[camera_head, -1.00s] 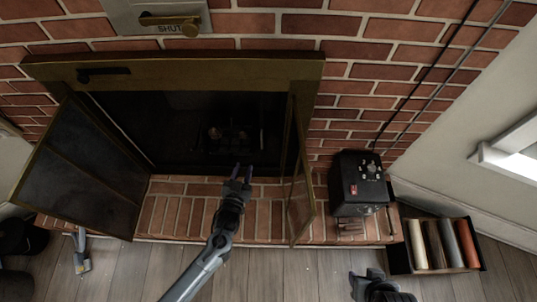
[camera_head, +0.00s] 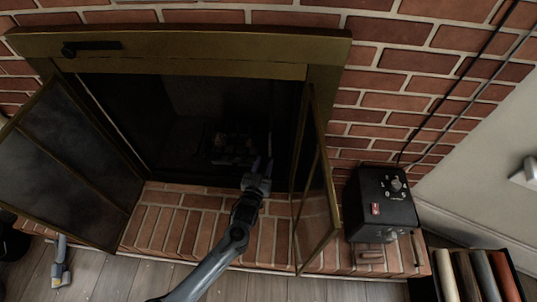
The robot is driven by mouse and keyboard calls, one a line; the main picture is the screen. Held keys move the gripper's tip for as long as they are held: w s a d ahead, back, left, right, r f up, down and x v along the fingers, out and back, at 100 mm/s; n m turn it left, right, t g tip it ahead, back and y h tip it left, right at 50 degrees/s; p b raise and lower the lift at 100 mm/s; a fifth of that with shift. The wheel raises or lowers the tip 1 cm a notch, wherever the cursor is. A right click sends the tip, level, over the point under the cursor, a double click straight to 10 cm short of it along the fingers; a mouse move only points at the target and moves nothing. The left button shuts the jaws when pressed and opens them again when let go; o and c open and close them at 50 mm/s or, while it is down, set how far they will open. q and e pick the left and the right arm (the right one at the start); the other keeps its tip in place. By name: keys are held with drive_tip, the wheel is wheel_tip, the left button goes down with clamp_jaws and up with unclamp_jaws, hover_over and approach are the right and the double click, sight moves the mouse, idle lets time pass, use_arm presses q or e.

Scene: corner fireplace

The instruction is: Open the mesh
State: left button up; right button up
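The fireplace (camera_head: 210,50) has a brass-coloured frame around a dark firebox. Its left framed panel (camera_head: 60,165) is swung wide open, and its right framed panel (camera_head: 316,210) stands open, seen nearly edge-on. Both panels are dark and see-through. A separate mesh inside the dark opening cannot be made out clearly. My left gripper (camera_head: 262,166) is at the lower right of the opening, over the hearth's inner edge, left of the right panel. Its two fingertips are apart with nothing between them.
A black control box (camera_head: 380,203) sits on the brick hearth (camera_head: 170,222) right of the right panel. A crate of coloured rolls or books (camera_head: 470,277) stands at the lower right. A dark handle or lever (camera_head: 90,48) is on the frame's upper left.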

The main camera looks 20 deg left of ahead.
use_arm(q)
drive_tip(key=w+b, duration=0.2)
drive_tip(key=w, duration=0.4)
drive_tip(key=shift+a+b, duration=0.2)
drive_tip(key=shift+b, duration=0.1)
clamp_jaws()
idle(1.2)
